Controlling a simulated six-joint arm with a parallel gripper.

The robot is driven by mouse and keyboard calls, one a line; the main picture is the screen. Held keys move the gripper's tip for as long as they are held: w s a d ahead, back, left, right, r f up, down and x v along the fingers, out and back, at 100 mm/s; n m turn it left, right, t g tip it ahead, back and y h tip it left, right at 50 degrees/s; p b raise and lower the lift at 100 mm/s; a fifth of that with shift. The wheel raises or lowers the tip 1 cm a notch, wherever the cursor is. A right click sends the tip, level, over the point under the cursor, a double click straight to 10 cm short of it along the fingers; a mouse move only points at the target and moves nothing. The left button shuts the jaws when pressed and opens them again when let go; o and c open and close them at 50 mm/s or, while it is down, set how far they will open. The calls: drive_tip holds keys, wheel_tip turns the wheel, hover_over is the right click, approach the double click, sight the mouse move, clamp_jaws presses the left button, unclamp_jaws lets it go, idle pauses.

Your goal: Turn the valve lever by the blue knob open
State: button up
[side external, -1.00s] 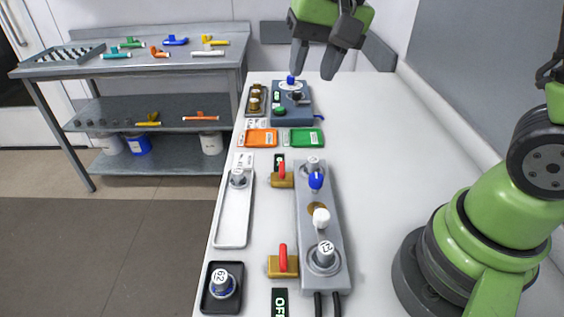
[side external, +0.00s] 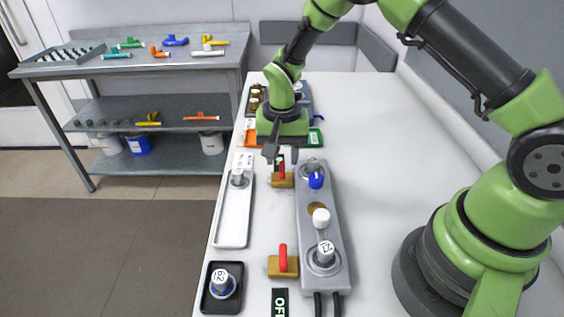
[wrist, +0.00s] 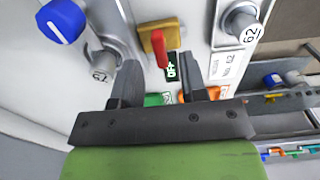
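The valve lever by the blue knob is a red handle (side external: 282,169) on a brass valve body (side external: 283,183), left of the grey panel's far end. The blue knob (side external: 316,181) sits on that panel. In the wrist view the red lever (wrist: 159,50) stands ahead, between the lines of my fingers, with its brass body (wrist: 153,37) behind it and the blue knob (wrist: 62,20) to the left. My gripper (side external: 282,155) points down over the lever's far side; in the wrist view my gripper (wrist: 163,85) is open and empty. Contact with the lever is not visible.
A white tray (side external: 233,220) lies left and a black tray (side external: 208,299) nearer.

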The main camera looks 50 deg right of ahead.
sight(282, 170)
drive_tip(key=shift+f, duration=1.3)
clamp_jaws()
